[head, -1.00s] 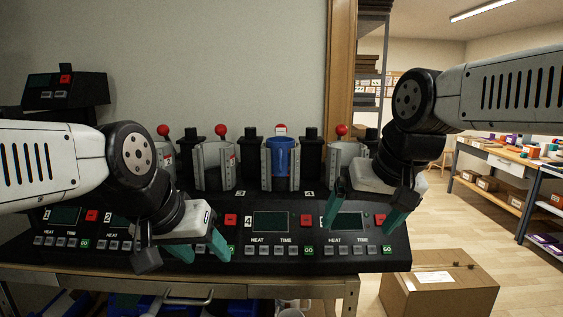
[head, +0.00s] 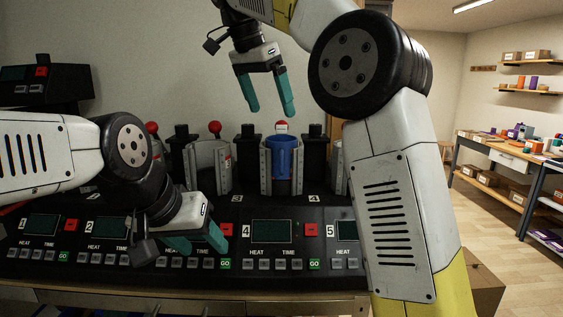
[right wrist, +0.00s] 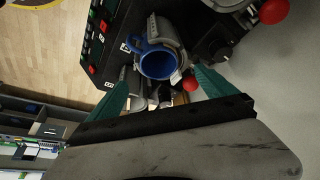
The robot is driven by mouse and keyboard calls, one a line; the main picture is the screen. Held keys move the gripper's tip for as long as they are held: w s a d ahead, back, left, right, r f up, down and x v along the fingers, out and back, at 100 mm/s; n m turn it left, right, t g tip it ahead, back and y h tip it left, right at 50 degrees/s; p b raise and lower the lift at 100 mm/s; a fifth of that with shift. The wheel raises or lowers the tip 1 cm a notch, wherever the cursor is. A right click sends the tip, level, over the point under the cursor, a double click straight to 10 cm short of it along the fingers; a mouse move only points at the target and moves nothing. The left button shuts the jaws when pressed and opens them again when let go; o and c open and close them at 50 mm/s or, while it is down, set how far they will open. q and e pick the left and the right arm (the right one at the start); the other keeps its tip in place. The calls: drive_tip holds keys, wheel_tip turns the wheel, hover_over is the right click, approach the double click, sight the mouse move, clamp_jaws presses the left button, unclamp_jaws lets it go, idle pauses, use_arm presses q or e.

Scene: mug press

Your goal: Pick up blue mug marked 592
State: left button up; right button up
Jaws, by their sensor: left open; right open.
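The blue mug (head: 282,156) stands upright between the silver jaws of a mug press, behind the panel marked 4. It also shows from above in the right wrist view (right wrist: 157,63), with its handle toward the left. No number on the mug is readable. My right gripper (head: 269,108) is open and empty, above and slightly left of the mug. In the right wrist view its teal fingers (right wrist: 165,80) are spread apart with the mug beyond them. My left gripper (head: 205,248) is low over the front panels, left of the mug, open and empty.
Other presses with red-knobbed levers (head: 215,128) stand to the left in the same row. The black control panel (head: 270,236) with screens and buttons runs along the front. A cardboard box (head: 486,290) is on the floor at right.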

drive_tip(key=shift+x, duration=3.75)
drive_tip(key=shift+s, duration=0.15)
clamp_jaws()
wheel_tip(320, 180, up, 10)
